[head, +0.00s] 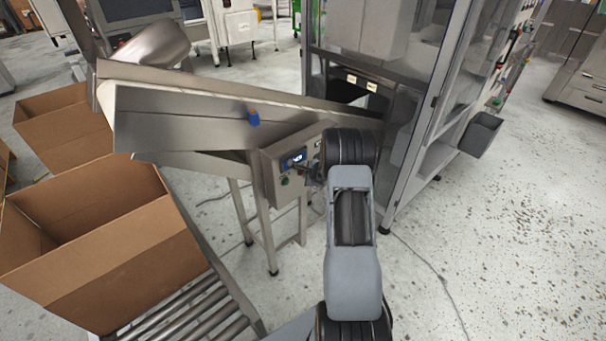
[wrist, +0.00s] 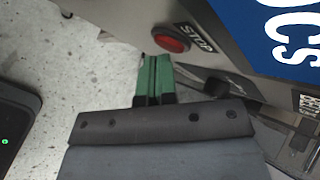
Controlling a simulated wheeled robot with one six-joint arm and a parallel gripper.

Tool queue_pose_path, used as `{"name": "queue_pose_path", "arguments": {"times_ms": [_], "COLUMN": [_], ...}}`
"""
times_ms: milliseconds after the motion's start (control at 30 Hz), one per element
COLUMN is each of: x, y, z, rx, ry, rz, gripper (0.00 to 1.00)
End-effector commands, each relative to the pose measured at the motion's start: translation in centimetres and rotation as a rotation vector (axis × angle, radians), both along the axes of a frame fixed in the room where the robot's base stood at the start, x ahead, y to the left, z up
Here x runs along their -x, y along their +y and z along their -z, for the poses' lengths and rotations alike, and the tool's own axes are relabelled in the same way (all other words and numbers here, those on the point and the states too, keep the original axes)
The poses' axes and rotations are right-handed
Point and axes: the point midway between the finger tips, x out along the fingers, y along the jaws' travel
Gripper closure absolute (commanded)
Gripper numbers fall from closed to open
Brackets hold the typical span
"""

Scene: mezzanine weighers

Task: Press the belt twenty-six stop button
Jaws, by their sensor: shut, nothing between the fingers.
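A red button (wrist: 171,39) with a black label reading STOP (wrist: 194,37) sits on a grey metal panel at the top of the wrist view. My gripper (wrist: 153,60) has green fingertips, shut together with nothing between them. The tips appear just below the red button in the picture; I cannot tell whether they touch the panel. In the head view a grey control box (head: 290,172) with a small lit blue display is on the side of the metal conveyor. My arm hides its right part, and the stop button and fingertips cannot be made out there.
A blue sign with white letters (wrist: 285,35) is beside the button. Open cardboard boxes (head: 105,245) stand at the left, one on a roller conveyor (head: 200,310). A glass-sided cabinet (head: 432,110) stands behind my arm. Speckled floor is clear at the right.

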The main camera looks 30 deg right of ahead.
Motion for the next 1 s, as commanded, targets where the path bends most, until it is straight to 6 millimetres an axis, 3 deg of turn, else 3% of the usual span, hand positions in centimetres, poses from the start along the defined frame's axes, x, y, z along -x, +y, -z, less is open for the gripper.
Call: {"name": "queue_pose_path", "arguments": {"times_ms": [733, 1000], "x": [1.7, 4.1], "y": [-0.4, -0.8], "z": [0.1, 0.3], "rx": [0.001, 0.001], "ry": [0.0, -0.001], "rz": [0.001, 0.001], "gripper": [1.0, 1.0]}}
